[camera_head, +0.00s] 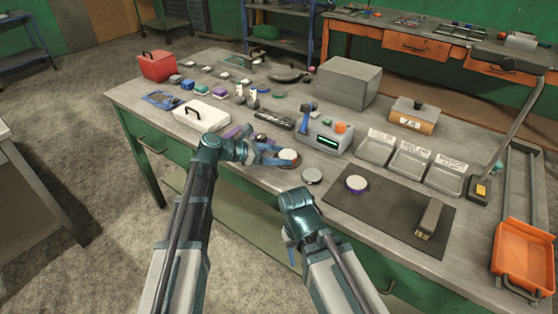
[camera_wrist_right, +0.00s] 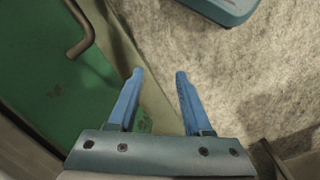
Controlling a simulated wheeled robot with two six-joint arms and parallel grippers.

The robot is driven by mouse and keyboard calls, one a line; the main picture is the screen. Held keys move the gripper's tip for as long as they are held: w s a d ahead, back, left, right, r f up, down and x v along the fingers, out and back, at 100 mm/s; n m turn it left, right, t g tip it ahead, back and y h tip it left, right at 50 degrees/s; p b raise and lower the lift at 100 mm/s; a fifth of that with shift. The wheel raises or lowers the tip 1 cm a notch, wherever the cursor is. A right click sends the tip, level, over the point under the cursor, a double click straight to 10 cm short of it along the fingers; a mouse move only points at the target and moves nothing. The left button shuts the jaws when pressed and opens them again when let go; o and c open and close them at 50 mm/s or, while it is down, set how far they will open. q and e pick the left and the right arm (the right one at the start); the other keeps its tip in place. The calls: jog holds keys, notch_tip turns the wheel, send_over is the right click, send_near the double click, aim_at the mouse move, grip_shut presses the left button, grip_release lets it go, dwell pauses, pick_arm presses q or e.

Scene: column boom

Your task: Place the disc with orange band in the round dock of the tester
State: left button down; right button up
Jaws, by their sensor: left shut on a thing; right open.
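A pale-topped disc with an orange-brown band (camera_head: 289,158) is at the front edge of the bench. My left gripper (camera_head: 280,158), with blue fingers, is shut on it from the left. The grey tester (camera_head: 325,137) with a green display stands just behind, to the right of the disc. Its round dock cannot be made out clearly. A plain grey disc (camera_head: 312,175) lies to the right of the held disc, and a disc with a purple band (camera_head: 357,184) lies on the dark mat. My right gripper (camera_wrist_right: 160,92) is open and empty, below the bench front.
The dark mat (camera_head: 385,210) carries a grey block-like tool (camera_head: 430,219). Three labelled trays (camera_head: 409,160) stand behind it. A white case (camera_head: 201,115), a black bar (camera_head: 281,119) and several small parts crowd the left side. An orange bin (camera_head: 524,255) sits at the right.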

pick_arm(q)
jog(key=shift+r, duration=0.1)
jog(key=shift+f, duration=0.25)
grip_release()
jog(key=shift+s, duration=0.1)
